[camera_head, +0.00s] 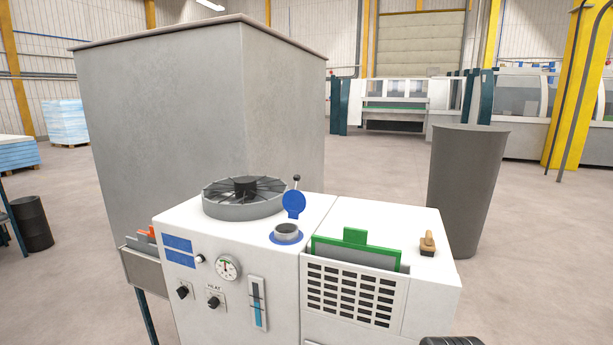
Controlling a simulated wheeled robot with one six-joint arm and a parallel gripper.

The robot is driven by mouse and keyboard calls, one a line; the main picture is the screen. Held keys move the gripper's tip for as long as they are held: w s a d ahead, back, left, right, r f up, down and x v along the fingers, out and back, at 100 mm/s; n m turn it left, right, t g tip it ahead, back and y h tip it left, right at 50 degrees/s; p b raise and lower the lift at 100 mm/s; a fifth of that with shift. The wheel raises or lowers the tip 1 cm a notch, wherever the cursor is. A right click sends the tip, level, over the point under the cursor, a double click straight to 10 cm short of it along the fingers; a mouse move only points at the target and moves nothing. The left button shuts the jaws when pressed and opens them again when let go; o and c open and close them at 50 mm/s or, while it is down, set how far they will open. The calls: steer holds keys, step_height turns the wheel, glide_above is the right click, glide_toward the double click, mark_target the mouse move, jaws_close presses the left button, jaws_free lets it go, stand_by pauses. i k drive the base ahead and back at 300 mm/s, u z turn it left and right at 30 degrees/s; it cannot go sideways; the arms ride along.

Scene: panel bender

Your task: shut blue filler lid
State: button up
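The blue filler lid (294,205) is a round blue disc. It stands up, open, at the back of the filler neck (287,229). The neck is a short grey ring with a blue collar at its base, on the white top of the machine (405,222). Its mouth is uncovered.
A round grey fan (244,198) stands left of the lid. A dark-knobbed lever (297,179) rises just behind it. A green-framed panel (356,250) and a wooden-handled brush (427,244) are to the right. A tall grey tank (165,110) stands behind left.

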mark_target(294, 201)
steer(key=u, duration=0.05)
steer(key=i, duration=0.45)
steer(key=u, duration=0.65)
